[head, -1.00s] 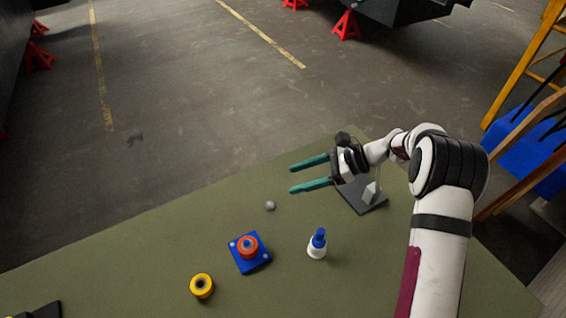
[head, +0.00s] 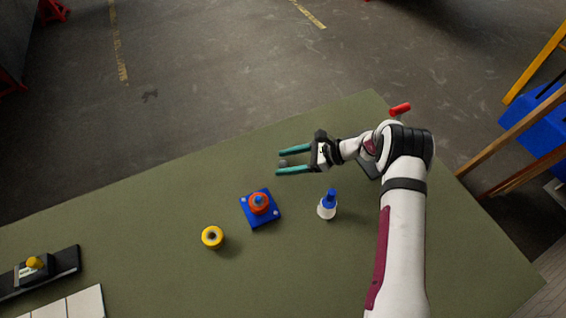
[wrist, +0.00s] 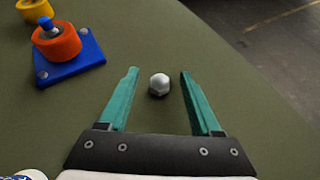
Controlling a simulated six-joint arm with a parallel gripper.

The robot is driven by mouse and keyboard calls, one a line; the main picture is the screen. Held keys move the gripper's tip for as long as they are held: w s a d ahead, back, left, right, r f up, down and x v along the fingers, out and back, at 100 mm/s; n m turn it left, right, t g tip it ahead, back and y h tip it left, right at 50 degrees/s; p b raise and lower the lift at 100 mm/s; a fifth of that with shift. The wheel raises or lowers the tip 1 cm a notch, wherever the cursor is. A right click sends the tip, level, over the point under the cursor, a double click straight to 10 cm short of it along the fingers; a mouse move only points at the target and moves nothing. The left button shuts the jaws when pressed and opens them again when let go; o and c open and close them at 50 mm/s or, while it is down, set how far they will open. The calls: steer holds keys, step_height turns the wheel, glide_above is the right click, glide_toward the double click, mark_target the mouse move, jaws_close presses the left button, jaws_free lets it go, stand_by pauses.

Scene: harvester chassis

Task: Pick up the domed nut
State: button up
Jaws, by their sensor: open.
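The domed nut (wrist: 159,84) is a small, light grey rounded piece on the green table. In the wrist view it lies between the two teal fingers of my gripper (wrist: 160,73), just inside the tips, with a gap to each finger. In the head view my gripper (head: 278,162) is open low over the table, and the nut (head: 284,164) shows as a small grey spot between the fingers, partly hidden. The gripper holds nothing.
A blue plate (head: 268,219) bears an orange-red roller, with a yellow ring (head: 212,237) beside it. A white bottle with a blue cap (head: 327,206) stands nearer my arm. A dark tray (head: 68,263) is at far left. The table's far edge lies beyond the gripper.

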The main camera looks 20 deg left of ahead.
mark_target(287, 162)
jaws_close()
steer(key=shift+r, duration=0.1)
stand_by(0.3)
steer(key=shift+r, duration=0.3)
step_height(287, 162, up, 3)
steer(key=shift+r, duration=0.15)
steer(key=s+v, duration=0.2)
steer(key=v, duration=1)
steer(key=s+a+r+n+g+h, duration=0.1)
steer(key=s+a+n+g, duration=0.3)
steer(key=s+a, duration=0.8)
steer(key=shift+s+r+n+g+h, duration=0.3)
steer(key=shift+s+n+h, duration=0.15)
steer(key=shift+s, duration=0.5)
